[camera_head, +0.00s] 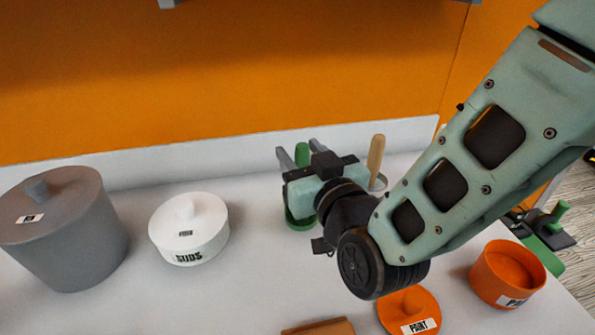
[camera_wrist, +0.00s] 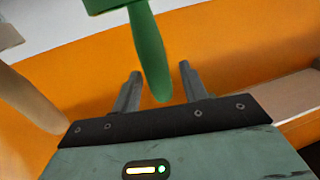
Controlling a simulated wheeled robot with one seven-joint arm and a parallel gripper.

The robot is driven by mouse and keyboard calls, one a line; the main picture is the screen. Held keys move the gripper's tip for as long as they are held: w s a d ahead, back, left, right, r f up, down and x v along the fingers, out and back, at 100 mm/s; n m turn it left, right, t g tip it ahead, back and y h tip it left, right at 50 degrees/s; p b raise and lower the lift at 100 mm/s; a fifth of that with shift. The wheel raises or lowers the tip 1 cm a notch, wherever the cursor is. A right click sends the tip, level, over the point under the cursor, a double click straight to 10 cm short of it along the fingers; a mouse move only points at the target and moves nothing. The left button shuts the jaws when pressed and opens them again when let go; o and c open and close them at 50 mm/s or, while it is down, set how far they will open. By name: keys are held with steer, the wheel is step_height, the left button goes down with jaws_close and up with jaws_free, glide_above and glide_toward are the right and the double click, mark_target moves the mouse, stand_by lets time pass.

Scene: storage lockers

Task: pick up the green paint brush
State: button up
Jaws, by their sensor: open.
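The green paint brush (camera_head: 302,153) shows in the head view as an upright green handle behind my gripper. In the wrist view the green handle (camera_wrist: 149,50) comes down from the top edge, and its rounded end lies between the two fingers as pictured. My gripper (camera_head: 299,150) is open, with one grey finger on each side of the handle. The fingers also show in the wrist view (camera_wrist: 160,72), with gaps beside the handle. I see no clear contact. My gripper body hides the brush's lower part in the head view.
A wooden handle (camera_head: 376,156) stands close on the right; it shows at left in the wrist view (camera_wrist: 30,98). A green round base (camera_head: 300,224) is below my gripper. A white lidded tub (camera_head: 190,240), grey pot (camera_head: 65,235) and orange containers (camera_head: 507,272) stand around.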

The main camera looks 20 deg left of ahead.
jaws_close()
steer(key=shift+r, duration=0.15)
